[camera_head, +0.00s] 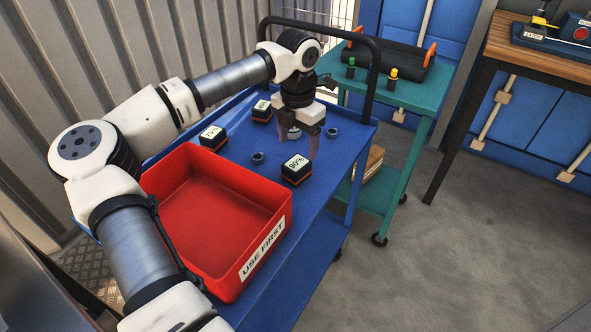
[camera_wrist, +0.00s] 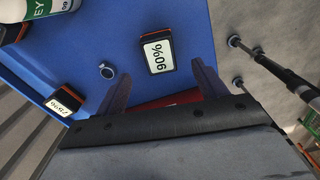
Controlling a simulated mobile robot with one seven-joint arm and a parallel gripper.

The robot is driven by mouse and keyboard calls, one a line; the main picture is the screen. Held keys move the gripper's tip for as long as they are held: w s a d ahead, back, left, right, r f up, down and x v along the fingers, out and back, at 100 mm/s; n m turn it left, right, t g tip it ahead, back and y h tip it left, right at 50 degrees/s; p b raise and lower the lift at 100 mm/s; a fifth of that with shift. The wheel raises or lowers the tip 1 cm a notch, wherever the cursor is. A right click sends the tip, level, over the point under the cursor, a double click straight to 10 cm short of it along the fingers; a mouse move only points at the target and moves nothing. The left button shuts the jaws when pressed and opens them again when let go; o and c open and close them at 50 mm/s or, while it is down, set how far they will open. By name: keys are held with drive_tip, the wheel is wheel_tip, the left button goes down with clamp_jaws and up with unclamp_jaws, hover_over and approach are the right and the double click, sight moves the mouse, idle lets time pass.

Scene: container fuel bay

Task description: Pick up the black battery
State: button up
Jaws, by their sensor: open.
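A black battery with a white "90%" label (camera_head: 296,170) sits on the blue cart top, just right of the red crate. It also shows in the wrist view (camera_wrist: 158,52), ahead of and between the finger lines. A second black battery (camera_head: 213,137), its label hard to read, stands behind the crate and shows at the left of the wrist view (camera_wrist: 64,102). A third black battery (camera_head: 262,111) stands farther back, partly behind my arm. My gripper (camera_head: 298,149) points down above the cart near the 90% battery, open, with nothing between its fingers (camera_wrist: 161,86).
An empty red crate marked "USE FIRST" (camera_head: 275,228) fills the near cart top (camera_head: 340,160). Small dark rings (camera_head: 257,158) (camera_head: 332,132) lie near the batteries. A black cart handle (camera_head: 372,80) rises behind. A teal trolley (camera_head: 425,97) stands at right.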

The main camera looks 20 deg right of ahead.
sight(296, 163)
drive_tip(key=shift+a+f+p, duration=0.1)
drive_tip(key=shift+f+p, duration=0.45)
drive_tip(key=shift+f, duration=3.4)
